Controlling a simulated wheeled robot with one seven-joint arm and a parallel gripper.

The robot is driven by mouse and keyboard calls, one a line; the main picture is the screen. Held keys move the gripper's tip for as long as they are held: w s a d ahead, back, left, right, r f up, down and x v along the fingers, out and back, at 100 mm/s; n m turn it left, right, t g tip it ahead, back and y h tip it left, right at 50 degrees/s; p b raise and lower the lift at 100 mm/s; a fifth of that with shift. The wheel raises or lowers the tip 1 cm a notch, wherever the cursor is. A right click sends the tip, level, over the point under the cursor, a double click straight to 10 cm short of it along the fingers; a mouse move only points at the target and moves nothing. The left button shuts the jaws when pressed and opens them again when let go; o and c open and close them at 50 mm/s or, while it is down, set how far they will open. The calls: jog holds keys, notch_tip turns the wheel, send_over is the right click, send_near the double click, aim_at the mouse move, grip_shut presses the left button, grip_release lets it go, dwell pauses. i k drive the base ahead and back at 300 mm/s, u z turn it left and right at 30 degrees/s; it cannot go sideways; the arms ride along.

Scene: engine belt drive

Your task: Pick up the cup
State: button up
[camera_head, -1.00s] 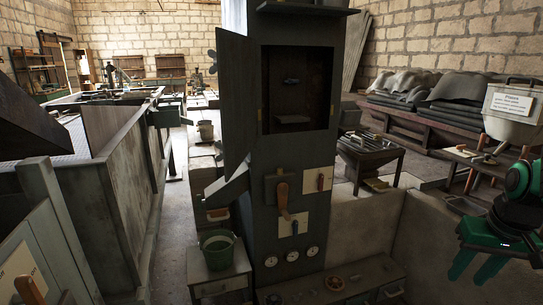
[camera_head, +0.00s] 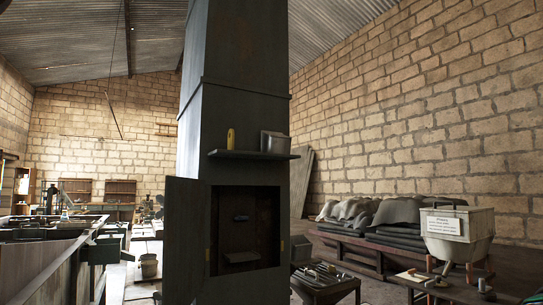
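I cannot make out a clear cup. A tall dark cabinet (camera_head: 235,60) stands in the middle, with a shelf (camera_head: 255,155) on its front. On the shelf are a small upright yellow object (camera_head: 231,137) and a grey container (camera_head: 274,142); whether either is a cup I cannot tell. Below the shelf, the cabinet door (camera_head: 188,240) hangs open to the left. The dark compartment holds a small ledge (camera_head: 241,257) and an unclear small item. My gripper is out of view now.
A low table (camera_head: 325,284) with tools stands right of the cabinet. Farther right are a bench of grey sheets (camera_head: 385,220) and a hopper with a sign (camera_head: 455,235). A bucket (camera_head: 148,266) stands left, beside a long metal-sided structure (camera_head: 40,272).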

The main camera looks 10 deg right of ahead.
aim_at(270, 141)
jog(key=k, duration=0.55)
jog(key=u, duration=0.1)
jog(key=i, duration=1.65)
jog(key=z, duration=0.65)
